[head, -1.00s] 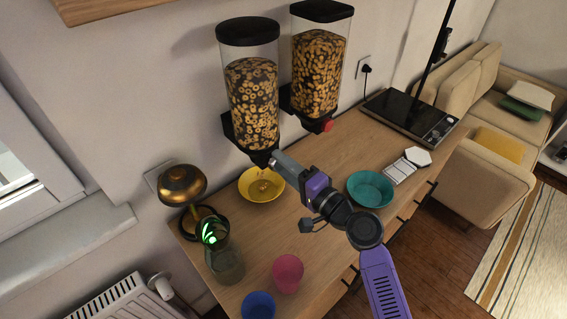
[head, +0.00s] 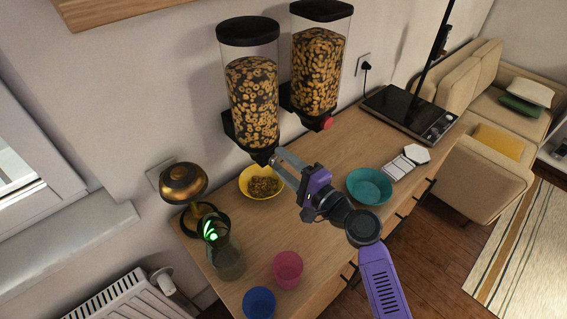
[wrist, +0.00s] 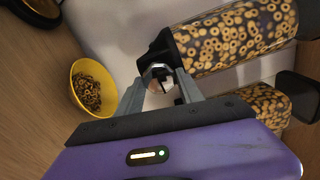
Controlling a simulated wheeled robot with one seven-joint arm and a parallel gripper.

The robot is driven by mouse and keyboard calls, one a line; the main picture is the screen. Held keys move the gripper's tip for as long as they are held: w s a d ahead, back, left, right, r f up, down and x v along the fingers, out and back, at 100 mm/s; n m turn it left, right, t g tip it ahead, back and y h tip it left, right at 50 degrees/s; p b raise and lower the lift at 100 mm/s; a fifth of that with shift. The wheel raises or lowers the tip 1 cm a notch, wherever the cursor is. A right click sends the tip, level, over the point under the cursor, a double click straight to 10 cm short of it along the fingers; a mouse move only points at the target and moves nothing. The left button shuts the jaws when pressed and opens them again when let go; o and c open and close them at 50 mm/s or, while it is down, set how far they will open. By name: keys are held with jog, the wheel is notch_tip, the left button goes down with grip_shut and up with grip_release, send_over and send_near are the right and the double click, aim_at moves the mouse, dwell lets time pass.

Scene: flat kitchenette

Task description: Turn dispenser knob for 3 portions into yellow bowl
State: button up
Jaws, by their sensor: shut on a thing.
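The left cereal dispenser (head: 250,100) hangs on the wall and is full of ring-shaped cereal. My gripper (head: 276,160) is at its outlet, shut on the dispenser knob (wrist: 158,74), which shows between the two fingers in the wrist view. In the head view my fingers mostly hide that knob. The yellow bowl (head: 246,191) stands on the counter below the outlet, with a heap of cereal (head: 264,187) in it. The bowl also shows at the left of the wrist view (wrist: 74,91).
A second dispenser (head: 318,70) with a red knob (head: 327,124) hangs to the right. A teal bowl (head: 369,187), glass carafe (head: 228,262), pink cup (head: 287,268), blue cup (head: 259,302) and brass lamp (head: 184,184) stand on the counter. A black hob (head: 408,112) lies further right.

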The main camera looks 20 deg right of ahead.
jog(key=o, duration=1.4)
jog(key=shift+b+v, duration=1)
jog(key=shift+v, duration=2.95)
